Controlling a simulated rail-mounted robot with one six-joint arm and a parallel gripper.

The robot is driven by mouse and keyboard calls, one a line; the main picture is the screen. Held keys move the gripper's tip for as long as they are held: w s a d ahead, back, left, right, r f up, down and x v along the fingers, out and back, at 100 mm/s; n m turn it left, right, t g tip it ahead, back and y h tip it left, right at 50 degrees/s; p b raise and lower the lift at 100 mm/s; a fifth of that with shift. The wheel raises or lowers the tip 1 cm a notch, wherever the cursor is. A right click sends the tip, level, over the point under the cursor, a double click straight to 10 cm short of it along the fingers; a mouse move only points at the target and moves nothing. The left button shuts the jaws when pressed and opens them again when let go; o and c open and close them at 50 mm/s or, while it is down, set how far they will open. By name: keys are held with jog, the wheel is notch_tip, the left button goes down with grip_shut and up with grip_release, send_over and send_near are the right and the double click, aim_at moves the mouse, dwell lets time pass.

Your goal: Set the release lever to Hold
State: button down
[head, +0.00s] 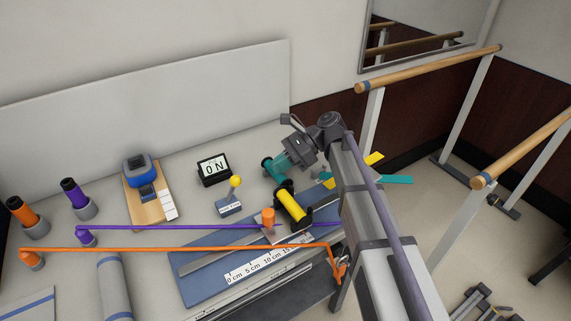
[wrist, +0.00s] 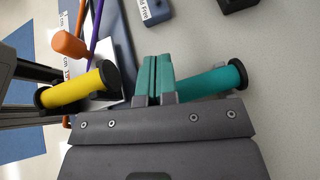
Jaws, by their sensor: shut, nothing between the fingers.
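The release lever (head: 235,186) is a short stem with a yellow ball knob on a blue-grey base (head: 229,207) in the head view. It leans slightly right; I cannot read its setting for certain. In the wrist view, only part of the base (wrist: 155,12) shows at the top edge, with "Free" legible on its label; the knob is out of frame. My gripper (wrist: 154,72) has its teal fingers together, empty. In the head view my gripper (head: 281,166) is right of the lever, apart from it, by the teal roller (wrist: 212,80).
A yellow roller (head: 291,206) and an orange knob (head: 268,217) on a ruled blue track stand below and right of the lever. A black display (head: 214,169) stands behind it. Purple (head: 170,227) and orange (head: 180,249) bars cross the front. Bare table lies between lever and gripper.

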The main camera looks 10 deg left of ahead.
aim_at(232, 191)
jog(key=b+x, duration=0.1)
jog(key=x, duration=0.3)
jog(key=shift+f+b, duration=0.3)
jog(key=shift+b, duration=0.05)
jog(key=shift+s+a+r+p, duration=0.25)
jog(key=shift+s+a, duration=0.1)
jog(key=shift+a, duration=0.3)
jog(key=shift+s+a+r+p, duration=0.25)
jog(key=shift+s+a, duration=0.1)
jog(key=shift+a, duration=0.3)
jog(key=shift+s+a+r+p, duration=0.25)
jog(key=shift+s+a, duration=0.05)
jog(key=shift+a, duration=0.3)
